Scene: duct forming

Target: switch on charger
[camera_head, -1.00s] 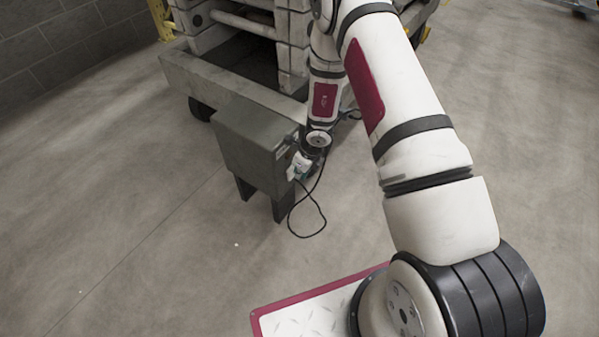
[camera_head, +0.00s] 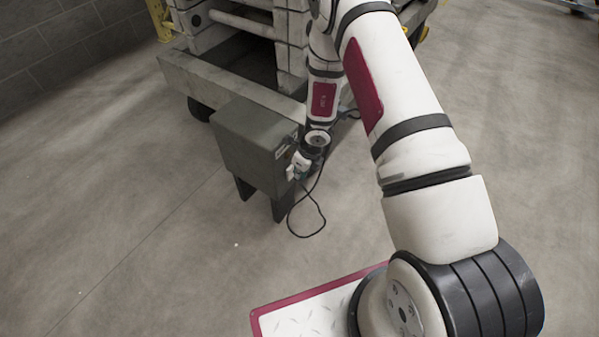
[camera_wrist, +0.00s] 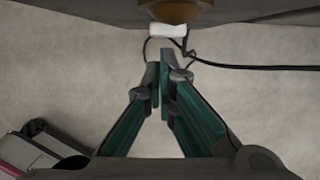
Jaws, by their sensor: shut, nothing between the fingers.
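The charger (camera_head: 255,145), a dark grey box on short legs, stands on the floor in front of the trolley. In the head view my gripper (camera_head: 310,174) is at the charger's right side, small and partly hidden by my wrist. In the wrist view my gripper (camera_wrist: 160,78) has its dark teal fingers together with nothing held. Beyond the fingertips a grey face runs along the top edge, bearing a round brownish part (camera_wrist: 176,10) and a white block (camera_wrist: 168,30). The fingertips look apart from both. I cannot tell whether the brownish part is the switch.
A black cable (camera_head: 306,232) hangs in a loop beside the charger; it also crosses the wrist view (camera_wrist: 255,67). A heavy grey trolley (camera_head: 245,92) stands right behind the charger. The floor in front and to the left is clear.

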